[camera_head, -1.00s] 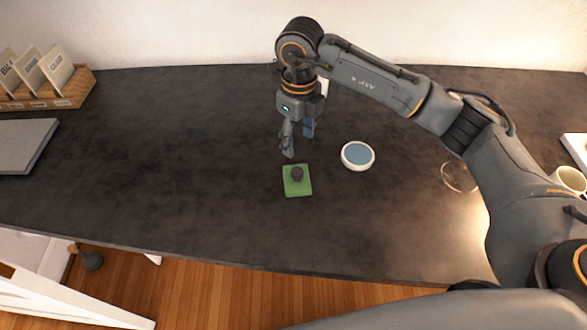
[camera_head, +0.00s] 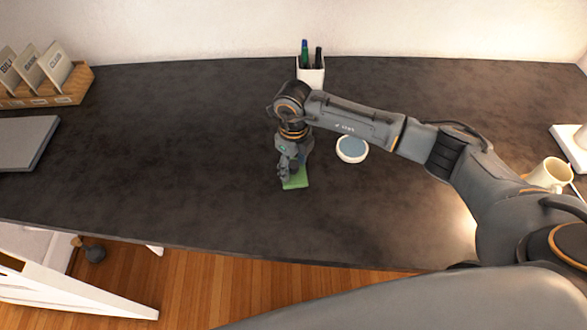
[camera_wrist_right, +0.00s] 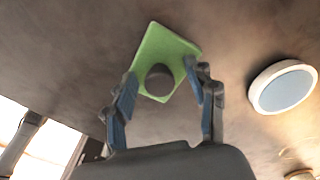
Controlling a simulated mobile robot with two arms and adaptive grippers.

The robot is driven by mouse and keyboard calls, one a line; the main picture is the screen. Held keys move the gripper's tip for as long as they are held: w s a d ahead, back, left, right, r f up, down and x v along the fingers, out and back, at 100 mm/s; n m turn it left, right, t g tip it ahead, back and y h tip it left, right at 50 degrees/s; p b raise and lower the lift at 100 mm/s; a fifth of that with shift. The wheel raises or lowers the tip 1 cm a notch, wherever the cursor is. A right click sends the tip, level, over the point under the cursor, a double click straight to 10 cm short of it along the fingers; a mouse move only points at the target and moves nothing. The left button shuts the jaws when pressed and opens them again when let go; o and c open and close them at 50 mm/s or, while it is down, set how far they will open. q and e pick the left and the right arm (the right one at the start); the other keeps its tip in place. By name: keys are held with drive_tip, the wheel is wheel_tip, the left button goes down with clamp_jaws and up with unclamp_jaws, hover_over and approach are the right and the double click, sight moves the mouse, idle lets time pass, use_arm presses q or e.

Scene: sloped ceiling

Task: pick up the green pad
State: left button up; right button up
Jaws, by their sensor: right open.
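The green pad (camera_head: 297,181) lies flat on the dark desk, partly hidden by my right gripper in the head view. In the right wrist view the green pad (camera_wrist_right: 157,50) shows with a dark round knob (camera_wrist_right: 159,80) on it. My right gripper (camera_head: 290,173) is just over the pad. Its two fingers (camera_wrist_right: 164,92) are open, one on each side of the knob, with nothing held. I cannot tell whether the fingertips touch the pad. My left gripper is not in view.
A round white dish with a blue-grey top (camera_head: 352,149) stands right of the pad. A white pen cup (camera_head: 311,76) stands behind my arm. A cream mug (camera_head: 550,174) is at the far right, a wooden file holder (camera_head: 60,93) at the far left. The desk left of the pad is clear.

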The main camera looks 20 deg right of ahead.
drive_tip(key=shift+c, duration=0.6)
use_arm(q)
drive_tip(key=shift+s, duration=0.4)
use_arm(e)
clamp_jaws()
drive_tip(key=shift+r, duration=0.1)
drive_tip(key=shift+r, duration=0.6)
use_arm(q)
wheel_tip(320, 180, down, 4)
drive_tip(key=b, duration=0.4)
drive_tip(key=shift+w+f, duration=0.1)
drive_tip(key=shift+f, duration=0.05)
use_arm(e)
drive_tip(key=s+d+r, duration=0.6)
drive_tip(key=s+r, duration=0.5)
drive_tip(key=s, duration=0.1)
drive_tip(key=shift+s+d+r, duration=0.25)
drive_tip(key=shift+d+r, duration=0.05)
drive_tip(key=shift+r, duration=0.05)
